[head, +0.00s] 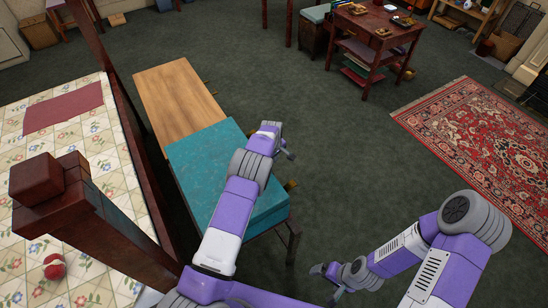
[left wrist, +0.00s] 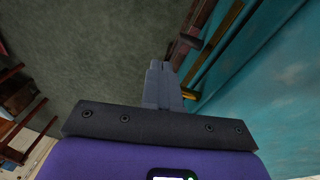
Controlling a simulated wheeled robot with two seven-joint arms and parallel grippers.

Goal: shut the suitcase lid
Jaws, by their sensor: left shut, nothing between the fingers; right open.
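The teal suitcase (head: 197,155) lies on a wooden bench. Its lid looks lowered over the base; my left arm crosses it, so I cannot tell whether it is fully shut. A brass-coloured fitting (head: 291,185) sticks out on its right side. My left gripper (head: 289,154) is shut and empty, just beyond the suitcase's right side. In the left wrist view the closed fingers (left wrist: 160,82) point along the suitcase's teal side (left wrist: 255,60), with a brass fitting (left wrist: 190,94) close by. My right gripper (head: 322,271) is open and empty, low over the floor, right of the suitcase.
The bench's bare wooden top (head: 178,92) extends beyond the suitcase. A bed (head: 85,130) with a dark wooden frame and post (head: 90,205) stands at left. Green carpet (head: 345,150) is clear to the right, up to a red patterned rug (head: 475,135) and a side table (head: 375,40).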

